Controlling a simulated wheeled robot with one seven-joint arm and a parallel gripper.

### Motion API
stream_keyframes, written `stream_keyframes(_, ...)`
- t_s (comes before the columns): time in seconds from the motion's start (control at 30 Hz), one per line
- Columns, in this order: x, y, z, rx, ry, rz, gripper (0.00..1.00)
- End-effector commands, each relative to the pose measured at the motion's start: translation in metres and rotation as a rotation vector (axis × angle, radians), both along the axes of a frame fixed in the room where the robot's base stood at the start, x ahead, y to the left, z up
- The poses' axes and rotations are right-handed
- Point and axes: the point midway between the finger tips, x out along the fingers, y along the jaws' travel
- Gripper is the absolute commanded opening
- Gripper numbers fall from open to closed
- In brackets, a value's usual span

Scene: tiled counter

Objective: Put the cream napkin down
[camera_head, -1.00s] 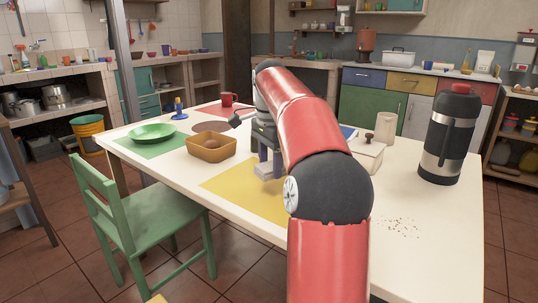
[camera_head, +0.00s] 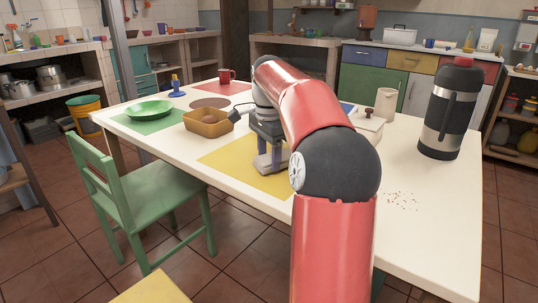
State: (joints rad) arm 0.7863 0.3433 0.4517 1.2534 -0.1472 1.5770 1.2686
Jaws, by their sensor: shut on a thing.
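My gripper (camera_head: 270,165) is above the yellow mat (camera_head: 233,164), on the near side of the white table. It is shut on a small pale thing, the cream napkin (camera_head: 263,164), which shows low between the fingers. The napkin is at or very near the mat's surface; I cannot tell whether it touches. My red arm hides part of the mat and of the table behind it.
A brown basket (camera_head: 208,123) stands left of my gripper, and a green plate (camera_head: 149,110) on a green mat lies farther left. A black and steel flask (camera_head: 449,108) stands at the right. A green chair (camera_head: 135,190) is at the near edge.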

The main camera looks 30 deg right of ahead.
Motion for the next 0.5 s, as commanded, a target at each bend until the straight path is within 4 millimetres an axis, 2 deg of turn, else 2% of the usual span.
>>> stream_keyframes(0.5, 0.0003, 0.0005, -0.0088, 0.0, -0.001, 0.001, 0.3)
